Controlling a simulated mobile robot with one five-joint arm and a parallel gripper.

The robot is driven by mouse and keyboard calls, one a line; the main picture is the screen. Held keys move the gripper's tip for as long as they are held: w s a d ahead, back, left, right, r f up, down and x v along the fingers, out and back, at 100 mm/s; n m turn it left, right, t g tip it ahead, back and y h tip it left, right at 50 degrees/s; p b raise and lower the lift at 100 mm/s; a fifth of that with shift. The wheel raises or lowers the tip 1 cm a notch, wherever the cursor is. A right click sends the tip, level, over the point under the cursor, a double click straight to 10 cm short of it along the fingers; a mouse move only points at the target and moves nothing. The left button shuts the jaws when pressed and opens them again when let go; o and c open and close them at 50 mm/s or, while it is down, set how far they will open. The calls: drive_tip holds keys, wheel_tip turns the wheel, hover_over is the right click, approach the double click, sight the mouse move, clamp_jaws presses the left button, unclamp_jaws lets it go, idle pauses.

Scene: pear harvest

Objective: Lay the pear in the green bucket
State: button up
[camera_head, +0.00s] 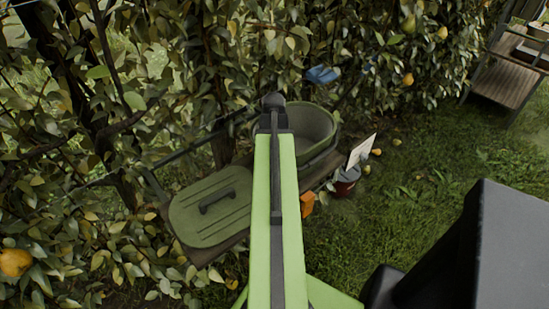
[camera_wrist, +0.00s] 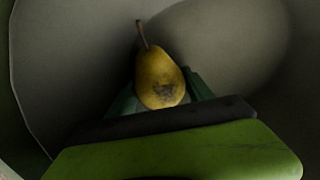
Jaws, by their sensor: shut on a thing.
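The green bucket (camera_head: 312,124) stands open on a low wooden bench in the head view, partly behind my green arm. Its pale inner wall (camera_wrist: 225,40) fills most of the wrist view. A yellow pear (camera_wrist: 160,78) with a brown stem and a dark blemish shows in the wrist view. My gripper (camera_wrist: 163,92) is shut on the pear, with a dark green finger at each side. The pear appears to be within the bucket's mouth; I cannot tell whether it touches the bottom. In the head view my arm hides the gripper and the pear.
A green lid (camera_head: 208,207) with a dark handle lies on the bench left of my arm. A red pot (camera_head: 346,182) with a white card is right of the bucket. Leafy branches crowd behind. Grass (camera_head: 430,165) is open to the right.

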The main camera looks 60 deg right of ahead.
drive_tip(key=shift+f+b, duration=0.4)
drive_tip(key=shift+f, duration=0.05)
drive_tip(key=o, duration=1.7)
drive_tip(key=shift+c, duration=0.2)
drive_tip(key=shift+r, duration=0.1)
wheel_tip(320, 180, up, 17)
drive_tip(key=p, duration=1.7)
drive_tip(key=shift+r, duration=0.2)
drive_tip(key=shift+f, duration=0.1)
